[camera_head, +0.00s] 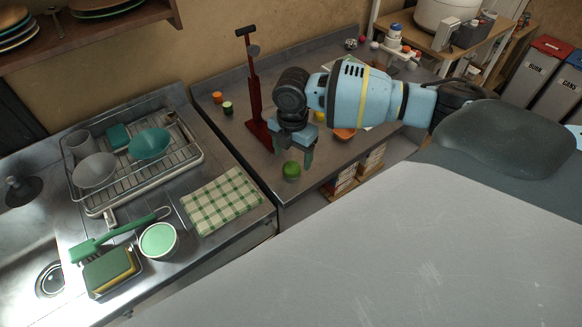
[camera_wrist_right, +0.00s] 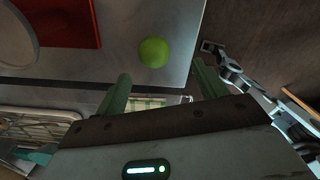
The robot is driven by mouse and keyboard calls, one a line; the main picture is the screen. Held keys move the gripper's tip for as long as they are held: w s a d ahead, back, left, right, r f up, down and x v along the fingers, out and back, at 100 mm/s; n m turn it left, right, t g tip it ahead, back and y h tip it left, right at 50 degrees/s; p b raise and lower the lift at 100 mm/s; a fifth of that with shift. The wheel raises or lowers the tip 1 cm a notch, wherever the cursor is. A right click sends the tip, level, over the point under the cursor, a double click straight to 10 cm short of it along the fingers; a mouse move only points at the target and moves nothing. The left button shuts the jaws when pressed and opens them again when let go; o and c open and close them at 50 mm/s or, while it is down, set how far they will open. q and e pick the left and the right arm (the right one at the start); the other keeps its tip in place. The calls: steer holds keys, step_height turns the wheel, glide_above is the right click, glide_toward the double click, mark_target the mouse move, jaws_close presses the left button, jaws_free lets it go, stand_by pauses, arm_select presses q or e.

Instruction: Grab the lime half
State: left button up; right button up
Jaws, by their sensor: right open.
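The lime half (camera_head: 291,170) is a small round green thing on the grey metal counter (camera_head: 237,133), near its front edge. In the right wrist view the lime half (camera_wrist_right: 153,52) shows as a bright green disc beyond the fingertips, between their lines. My right gripper (camera_head: 293,154) points down just above and behind the lime half in the head view. Its two green fingers are apart and nothing is between them, as the right wrist view also shows at the gripper (camera_wrist_right: 162,74). My left gripper is not in view.
A red press (camera_head: 257,90) stands on the counter close to the gripper's left. A checked cloth (camera_head: 222,200), a dish rack (camera_head: 110,190) and a green-topped tub (camera_head: 158,240) are further left. An orange bowl (camera_head: 344,134) sits behind my arm.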

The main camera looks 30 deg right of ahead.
mark_target(292, 163)
steer(key=shift+w+f, duration=0.15)
steer(key=shift+f, duration=0.25)
steer(key=shift+w+d+f, duration=0.1)
steer(key=shift+w+f, duration=0.1)
steer(key=shift+f, duration=1.1)
steer(key=shift+w+d+f, duration=0.1)
steer(key=shift+w+f, duration=0.05)
steer(key=shift+f, duration=1.1)
steer(key=c, duration=1.1)
